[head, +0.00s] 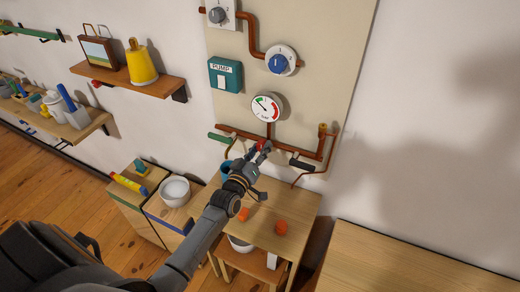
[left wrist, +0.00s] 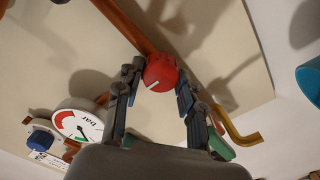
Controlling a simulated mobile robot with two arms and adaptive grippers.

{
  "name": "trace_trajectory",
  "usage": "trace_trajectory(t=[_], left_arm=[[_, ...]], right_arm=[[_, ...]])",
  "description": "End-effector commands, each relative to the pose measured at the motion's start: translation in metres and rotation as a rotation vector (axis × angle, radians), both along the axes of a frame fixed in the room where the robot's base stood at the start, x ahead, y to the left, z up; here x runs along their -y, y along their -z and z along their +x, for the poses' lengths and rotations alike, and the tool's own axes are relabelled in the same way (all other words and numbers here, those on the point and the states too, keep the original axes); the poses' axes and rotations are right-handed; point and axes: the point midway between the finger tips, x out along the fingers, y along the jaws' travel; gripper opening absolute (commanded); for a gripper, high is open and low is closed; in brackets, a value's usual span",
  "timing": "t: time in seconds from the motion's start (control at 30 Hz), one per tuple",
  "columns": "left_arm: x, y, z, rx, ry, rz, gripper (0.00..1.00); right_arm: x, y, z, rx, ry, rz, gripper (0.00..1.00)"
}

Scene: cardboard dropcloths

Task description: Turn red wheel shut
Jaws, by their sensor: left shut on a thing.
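The red wheel (left wrist: 161,73) is a round red knob with a white mark on its face, on the copper pipe below the gauge. In the left wrist view my left gripper (left wrist: 159,90) has one finger on each side of it, shut on it. In the head view my left gripper (head: 262,150) reaches up to the pipe, and only a little of the red wheel (head: 261,145) shows past the fingers. My right gripper is not in view.
The gauge (head: 266,108) sits above, with a blue knob (head: 280,62) and a teal pump box (head: 225,74). A green lever (head: 219,138) and a black lever (head: 302,164) flank the wheel.

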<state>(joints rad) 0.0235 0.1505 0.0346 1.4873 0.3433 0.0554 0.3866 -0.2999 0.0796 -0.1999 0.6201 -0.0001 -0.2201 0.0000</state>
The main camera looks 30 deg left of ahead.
Motion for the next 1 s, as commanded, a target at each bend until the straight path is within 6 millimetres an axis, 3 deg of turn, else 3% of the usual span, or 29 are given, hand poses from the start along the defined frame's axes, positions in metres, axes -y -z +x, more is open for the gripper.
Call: trace_trajectory(t=[0.17,0.2,0.3,0.73,1.0], left_arm=[[0.000,0.002,0.000,-0.005,0.001,0.003,0.07],[0.000,0.002,-0.001,-0.005,0.001,0.002,0.40],[0.000,0.002,0.000,-0.004,0.000,0.002,0.60],[0.001,0.001,-0.007,-0.001,0.001,0.000,0.61],[0.003,0.002,-0.056,-0.005,0.000,0.001,0.61]], right_arm=[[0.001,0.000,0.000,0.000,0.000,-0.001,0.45],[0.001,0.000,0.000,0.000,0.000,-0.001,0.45],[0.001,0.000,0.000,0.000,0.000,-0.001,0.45],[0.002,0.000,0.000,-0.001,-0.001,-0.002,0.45],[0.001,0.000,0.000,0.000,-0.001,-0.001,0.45]])
